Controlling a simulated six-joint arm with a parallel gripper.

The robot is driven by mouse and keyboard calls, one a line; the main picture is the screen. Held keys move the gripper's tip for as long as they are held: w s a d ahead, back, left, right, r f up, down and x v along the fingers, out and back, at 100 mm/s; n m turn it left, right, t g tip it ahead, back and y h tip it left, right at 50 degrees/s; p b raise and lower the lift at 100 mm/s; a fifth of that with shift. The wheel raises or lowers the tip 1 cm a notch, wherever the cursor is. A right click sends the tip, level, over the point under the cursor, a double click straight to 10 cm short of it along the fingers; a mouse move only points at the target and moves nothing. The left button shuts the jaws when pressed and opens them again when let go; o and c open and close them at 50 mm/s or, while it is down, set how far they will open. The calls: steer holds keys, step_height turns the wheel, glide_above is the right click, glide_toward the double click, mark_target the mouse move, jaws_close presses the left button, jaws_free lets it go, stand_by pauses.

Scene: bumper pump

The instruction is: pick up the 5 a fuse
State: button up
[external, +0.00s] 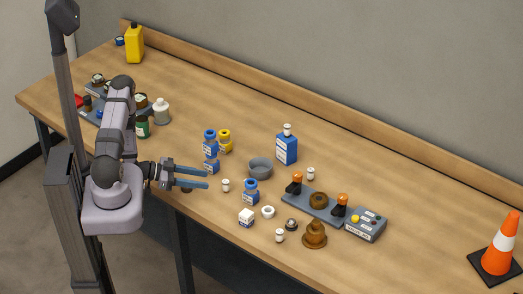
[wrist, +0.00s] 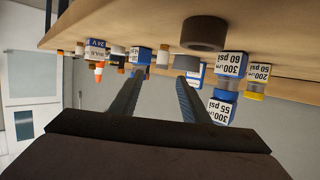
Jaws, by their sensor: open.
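No label reading 5 A can be made out, so I cannot tell which piece is the 5 A fuse. Small white cylinders that could be fuses stand on the bench: one near my fingertips (external: 225,185), one behind the grey plate (external: 311,174) and one at the front edge (external: 279,236). My gripper (external: 207,179) is open and empty, level at the bench's front edge, left of the nearest cylinder and apart from it. In the wrist view, which is upside down, the open fingers (wrist: 161,75) point toward the bench items, with nothing between them.
A grey plate with orange-topped posts (external: 325,212), a switch box (external: 365,225) and a brown flanged part (external: 314,236) lie rightward. The bench (external: 430,220) is clear before the cone (external: 499,245).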

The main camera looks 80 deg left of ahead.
mark_target(226, 187)
steer(key=shift+p+x, duration=0.4)
steer(key=shift+x, duration=0.4)
steer(key=shift+w+f, duration=0.15)
steer(key=shift+w, duration=0.2)
steer(key=shift+w, duration=0.1)
steer(key=shift+a+f+p+x, duration=0.1)
steer(key=shift+f+p+x, duration=0.1)
steer(key=shift+p+x, duration=0.75)
steer(key=shift+a+f+p+x, duration=0.15)
steer(key=shift+p+x, duration=0.3)
steer(key=shift+x, duration=1.05)
jaws_close()
